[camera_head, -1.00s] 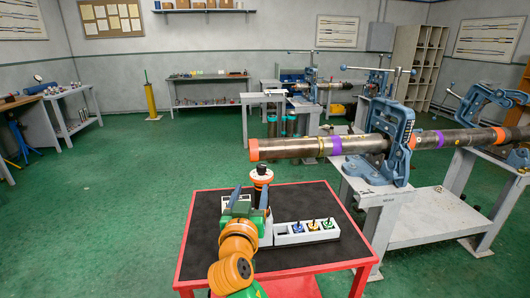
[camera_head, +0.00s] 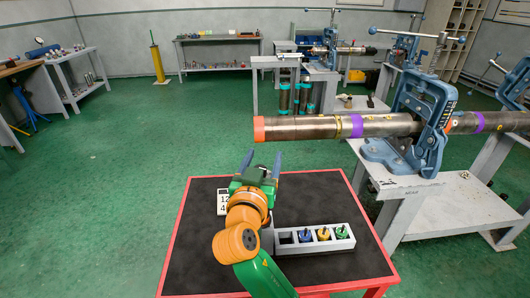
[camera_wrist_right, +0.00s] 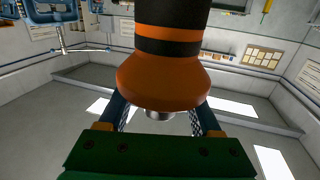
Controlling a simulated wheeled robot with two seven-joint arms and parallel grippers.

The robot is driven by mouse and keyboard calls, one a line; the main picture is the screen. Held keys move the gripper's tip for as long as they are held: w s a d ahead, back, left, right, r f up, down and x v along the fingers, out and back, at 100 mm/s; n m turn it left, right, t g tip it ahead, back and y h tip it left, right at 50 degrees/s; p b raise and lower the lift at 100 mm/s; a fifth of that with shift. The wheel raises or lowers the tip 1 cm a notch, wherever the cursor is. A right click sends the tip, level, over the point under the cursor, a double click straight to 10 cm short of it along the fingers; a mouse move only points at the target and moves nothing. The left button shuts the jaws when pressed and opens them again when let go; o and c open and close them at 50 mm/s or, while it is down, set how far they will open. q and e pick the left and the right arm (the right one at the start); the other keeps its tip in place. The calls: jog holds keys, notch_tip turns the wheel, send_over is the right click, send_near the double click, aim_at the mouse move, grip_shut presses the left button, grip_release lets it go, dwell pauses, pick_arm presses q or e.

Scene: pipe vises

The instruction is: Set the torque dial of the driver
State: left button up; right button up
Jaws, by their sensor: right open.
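My right gripper (camera_head: 262,160) is over the far part of the red-framed table, its two blue fingers spread apart. The driver (camera_wrist_right: 165,60) shows large in the right wrist view, with black and orange bands and a flared orange end. That end is between and beyond the open fingers of the right gripper (camera_wrist_right: 160,118); I cannot tell whether they touch it. The driver is hidden in the head view. No dial marks are readable. My left gripper is not in view.
A light grey tray (camera_head: 348,244) on the red-framed table (camera_head: 205,272) holds blue, yellow and green pieces beside an empty-looking slot. A long pipe (camera_head: 300,128) in a blue vise (camera_head: 425,110) runs beyond the table. The table's left part is clear.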

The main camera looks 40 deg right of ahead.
jog(key=shift+s+a+r, duration=0.2)
jog(key=shift+s+a, duration=0.1)
jog(key=shift+a, duration=0.05)
jog(key=shift+s+a+r, duration=0.1)
jog(key=shift+a, duration=0.05)
jog(key=shift+c, duration=1.3)
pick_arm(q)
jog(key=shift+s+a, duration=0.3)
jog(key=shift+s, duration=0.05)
pick_arm(e)
jog(key=shift+d+f, duration=0.2)
jog(key=shift+d, duration=0.05)
grip_shut()
